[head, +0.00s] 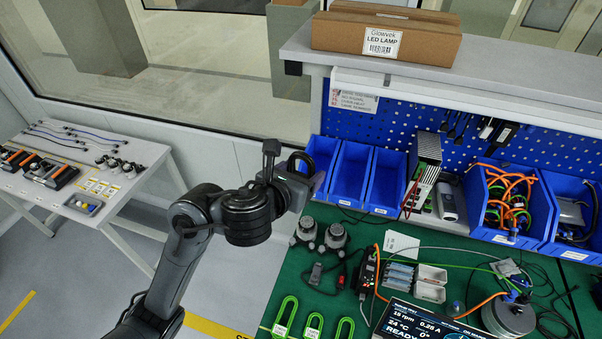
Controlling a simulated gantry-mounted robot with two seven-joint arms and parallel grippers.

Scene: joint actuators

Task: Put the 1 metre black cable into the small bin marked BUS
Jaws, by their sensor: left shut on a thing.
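My left gripper (309,182) is in front of the leftmost of the small blue bins, at its rim height in the picture. Three small blue bins stand in a row: left (325,152), middle (350,172) and right (386,182). Their labels are too small to read, so BUS cannot be picked out. My right gripper is not in view.
The green bench mat (262,314) holds two grey actuators (322,237), green clips, a display (428,322) and tangled cables. Larger blue bins (508,235) stand at right. A shelf with a cardboard box (386,35) overhangs the back. A white side table (135,183) holds more cables.

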